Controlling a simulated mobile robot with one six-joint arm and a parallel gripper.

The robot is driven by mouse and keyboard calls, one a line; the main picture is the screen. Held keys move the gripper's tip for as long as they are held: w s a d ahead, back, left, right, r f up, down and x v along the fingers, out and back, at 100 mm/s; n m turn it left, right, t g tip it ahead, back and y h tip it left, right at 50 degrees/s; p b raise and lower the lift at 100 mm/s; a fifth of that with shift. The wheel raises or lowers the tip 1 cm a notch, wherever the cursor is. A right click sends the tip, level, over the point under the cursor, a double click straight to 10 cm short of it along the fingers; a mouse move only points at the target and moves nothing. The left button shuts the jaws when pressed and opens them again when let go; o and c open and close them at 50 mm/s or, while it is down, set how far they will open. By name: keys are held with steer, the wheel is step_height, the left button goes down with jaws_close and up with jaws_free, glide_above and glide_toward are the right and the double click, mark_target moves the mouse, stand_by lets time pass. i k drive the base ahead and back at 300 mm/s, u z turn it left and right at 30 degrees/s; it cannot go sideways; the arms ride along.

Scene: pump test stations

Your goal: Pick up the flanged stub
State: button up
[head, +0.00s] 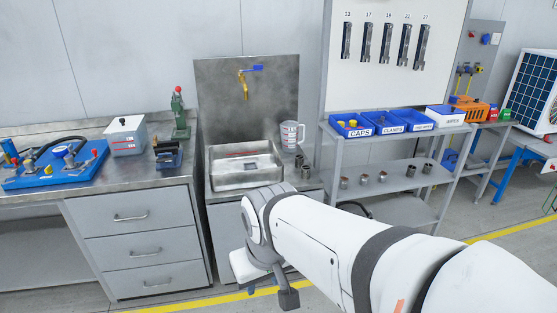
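My white arm crosses the lower middle and right of the head view. My gripper (287,297) hangs low in front of the sink cabinet, pointing down and partly cut off by the bottom edge. Its fingertips are not clear, so I cannot tell whether it is open. Nothing is visibly held. Small metal pieces (305,172) stand on the counter right of the sink. Several short metal cylinders (382,177) stand on the lower shelf of the grey rack. They are too small for me to tell which is the flanged stub.
A steel sink (247,178) has a yellow tap (244,86) above it and a clear measuring jug (290,135) beside it. Blue labelled bins (351,125) line the rack's top. A drawer bench (135,218) with a blue fixture (57,163) stands left. Floor shows right.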

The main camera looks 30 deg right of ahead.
mark_target(384, 173)
steer(key=u, duration=1.95)
steer(key=k, duration=2.3)
steer(key=z, duration=2.25)
steer(key=i, duration=1)
steer(key=z, duration=0.1)
